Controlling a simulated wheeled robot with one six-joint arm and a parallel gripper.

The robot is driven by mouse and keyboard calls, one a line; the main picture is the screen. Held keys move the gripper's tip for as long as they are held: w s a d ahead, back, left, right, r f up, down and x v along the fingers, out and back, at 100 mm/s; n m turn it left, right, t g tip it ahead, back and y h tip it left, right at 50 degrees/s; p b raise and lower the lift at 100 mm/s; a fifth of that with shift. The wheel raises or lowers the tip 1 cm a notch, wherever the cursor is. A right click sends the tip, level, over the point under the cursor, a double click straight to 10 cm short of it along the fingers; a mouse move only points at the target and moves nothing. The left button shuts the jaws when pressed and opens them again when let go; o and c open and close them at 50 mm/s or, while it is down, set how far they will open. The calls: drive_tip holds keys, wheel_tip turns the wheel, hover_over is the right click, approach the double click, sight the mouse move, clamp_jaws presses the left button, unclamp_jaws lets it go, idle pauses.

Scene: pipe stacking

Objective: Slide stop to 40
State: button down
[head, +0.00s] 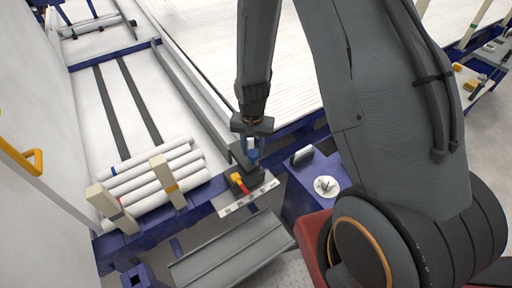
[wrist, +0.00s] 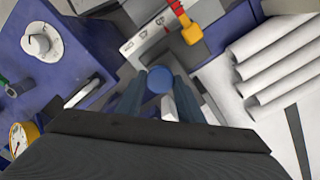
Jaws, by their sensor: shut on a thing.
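The stop (head: 247,180) is a dark block with a blue knob (head: 253,155) on top, at the corner of the blue frame. My gripper (head: 252,142) points down from above, shut on the blue knob. In the wrist view the round blue knob (wrist: 160,80) sits between my two fingers. A red and yellow lever (head: 238,182) is beside the block; it also shows in the wrist view (wrist: 190,32). A pale scale plate (head: 248,199) with dark marks lies in front of the stop, and its numbers are too small to read. My gripper hides part of the stop.
Several white pipes (head: 160,172) lie to the left between cream posts (head: 168,180). A blue cabinet (head: 300,193) with a white dial (head: 326,186) stands to the right. A grey sloped tray (head: 235,250) lies below the scale. A long rail (head: 190,80) runs back from the stop.

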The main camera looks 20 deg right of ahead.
drive_tip(key=c, duration=1.2)
unclamp_jaws()
wheel_tip(320, 180, up, 7)
drive_tip(key=shift+f, duration=0.1)
drive_tip(key=shift+r, duration=0.5)
drive_tip(key=s+d+r+n, duration=0.1)
drive_tip(key=s+r, duration=0.4)
drive_tip(key=s+d+r+n, duration=0.2)
drive_tip(key=s+r, duration=0.3)
drive_tip(key=r, duration=0.1)
drive_tip(key=s+d+r+n+p, duration=0.1)
drive_tip(key=s+r+n, duration=0.1)
drive_tip(key=s+r, duration=0.3)
drive_tip(key=shift+s+d+r, duration=0.2)
drive_tip(key=shift+d, duration=0.15)
